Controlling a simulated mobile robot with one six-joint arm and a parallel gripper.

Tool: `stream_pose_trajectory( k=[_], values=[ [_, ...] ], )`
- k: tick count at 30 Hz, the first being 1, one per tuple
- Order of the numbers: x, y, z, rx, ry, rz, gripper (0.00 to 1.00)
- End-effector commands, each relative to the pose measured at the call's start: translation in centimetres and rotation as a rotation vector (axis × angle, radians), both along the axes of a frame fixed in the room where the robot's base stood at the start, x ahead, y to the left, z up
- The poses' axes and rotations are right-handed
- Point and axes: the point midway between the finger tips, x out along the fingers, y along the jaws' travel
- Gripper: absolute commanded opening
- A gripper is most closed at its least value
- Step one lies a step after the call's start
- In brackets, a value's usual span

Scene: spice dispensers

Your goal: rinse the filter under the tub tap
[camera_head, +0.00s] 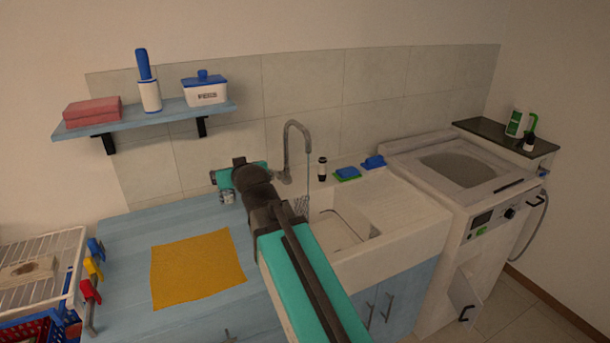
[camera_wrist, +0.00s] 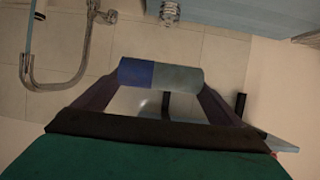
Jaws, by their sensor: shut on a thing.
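My gripper (camera_wrist: 160,90) shows in the wrist view, its two dark fingers converging on a short blue-and-grey piece (camera_wrist: 178,78). It is shut on this piece; I cannot tell whether it is the filter. In the head view my arm hides most of the gripper, left of the tap. The tub tap (camera_head: 298,126) is a curved grey spout over the white tub (camera_head: 350,258); it also shows in the wrist view (camera_wrist: 30,72). A thin streak runs down from the spout, apparently water.
A yellow cloth (camera_head: 197,269) lies on the blue worktop (camera_head: 125,240). A silver cylinder (camera_head: 227,197) stands near the back wall. A shelf (camera_head: 150,118) hangs above. A sponge (camera_head: 347,174) and blue brush (camera_head: 373,162) lie behind the tub; a washing machine (camera_head: 490,215) stands right.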

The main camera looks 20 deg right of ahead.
Motion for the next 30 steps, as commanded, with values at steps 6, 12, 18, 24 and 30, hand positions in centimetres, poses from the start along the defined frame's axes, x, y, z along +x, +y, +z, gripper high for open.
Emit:
stream_pose_trajectory(
  k=[6, 12, 18, 24, 30],
  values=[
    [0.0, 0.0, 0.0, 0.0, 0.0, 0.0, 0.64],
    [-0.1, -0.2, 0.0, 0.001, 0.0, 0.0, 0.64],
    [-0.4, -0.6, 0.0, 0.0, 0.0, -0.001, 0.64],
    [-0.6, -1.0, 0.0, 0.0, 0.0, -0.001, 0.64],
    [-0.7, -1.0, 0.0, 0.0, 0.0, 0.0, 0.64]
  ],
)
